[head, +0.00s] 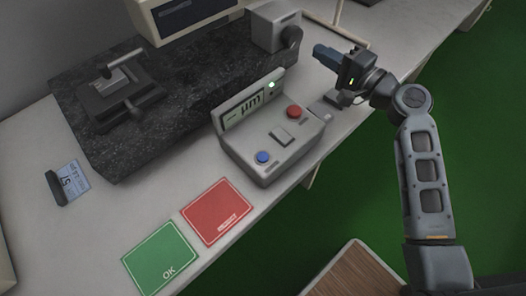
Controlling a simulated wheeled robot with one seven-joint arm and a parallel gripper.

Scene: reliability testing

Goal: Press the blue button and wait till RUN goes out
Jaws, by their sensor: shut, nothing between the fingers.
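The blue button (263,156) is on the near left of the top face of a grey control box (258,170). A red button (294,112) and a square grey key (282,136) are on the same face. The box's upright panel has a display (244,108) reading "µm" and a small green lamp (272,86) that is lit. I cannot read a RUN label at this size. My gripper (326,55) is shut and empty, up and to the right of the box, apart from the buttons.
A dark granite slab (190,70) with a clamp fixture (122,92) lies behind the box. A green OK card (160,258) and a red card (217,210) lie on the bench front.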

